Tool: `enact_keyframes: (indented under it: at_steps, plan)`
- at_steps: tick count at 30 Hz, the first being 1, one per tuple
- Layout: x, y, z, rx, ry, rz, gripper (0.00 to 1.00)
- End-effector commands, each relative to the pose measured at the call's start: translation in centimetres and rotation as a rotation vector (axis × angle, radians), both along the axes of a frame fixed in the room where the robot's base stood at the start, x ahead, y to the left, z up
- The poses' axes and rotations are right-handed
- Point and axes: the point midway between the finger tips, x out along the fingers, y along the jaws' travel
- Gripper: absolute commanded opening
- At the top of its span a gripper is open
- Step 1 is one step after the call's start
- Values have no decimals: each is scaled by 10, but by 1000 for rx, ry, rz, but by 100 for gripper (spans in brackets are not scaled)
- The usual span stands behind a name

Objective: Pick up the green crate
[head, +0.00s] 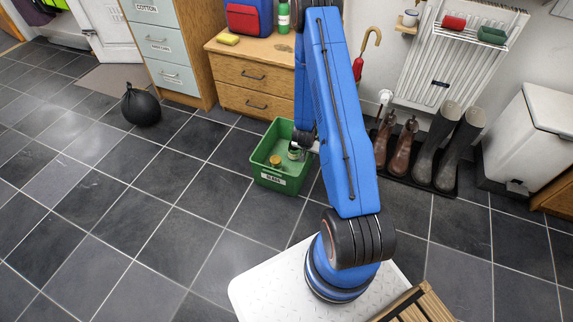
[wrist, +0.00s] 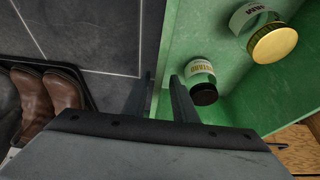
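The green crate (head: 268,147) stands on the tiled floor in front of the wooden drawers, with a white label on its near side. Two jars are inside it: one with a gold lid (wrist: 275,43) and one with a black lid (wrist: 204,93). In the wrist view the crate's wall (wrist: 167,45) runs between the two fingers of my gripper (wrist: 162,80). The gripper is open, with one finger outside the wall and one inside, and gaps show beside the wall. In the head view my blue arm hides part of the crate's right side.
Brown boots (head: 402,147) and tall grey wellies (head: 459,145) stand on a dark tray to the right of the crate. A white bin (head: 535,140) is further right. A black bag (head: 141,105) lies on the floor at left. The floor in front and left of the crate is clear.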

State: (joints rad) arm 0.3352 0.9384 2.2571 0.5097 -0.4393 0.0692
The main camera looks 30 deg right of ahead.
Motion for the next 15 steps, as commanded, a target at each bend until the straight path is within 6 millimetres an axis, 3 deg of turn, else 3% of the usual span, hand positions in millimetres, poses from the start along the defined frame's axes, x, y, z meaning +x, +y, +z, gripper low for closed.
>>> enact_keyframes:
  at_steps: [9, 15]
  plan:
    - [6, -13, -36, 1, 2, 0, 25]
    - [9, -14, -41, 0, 0, 0, 25]
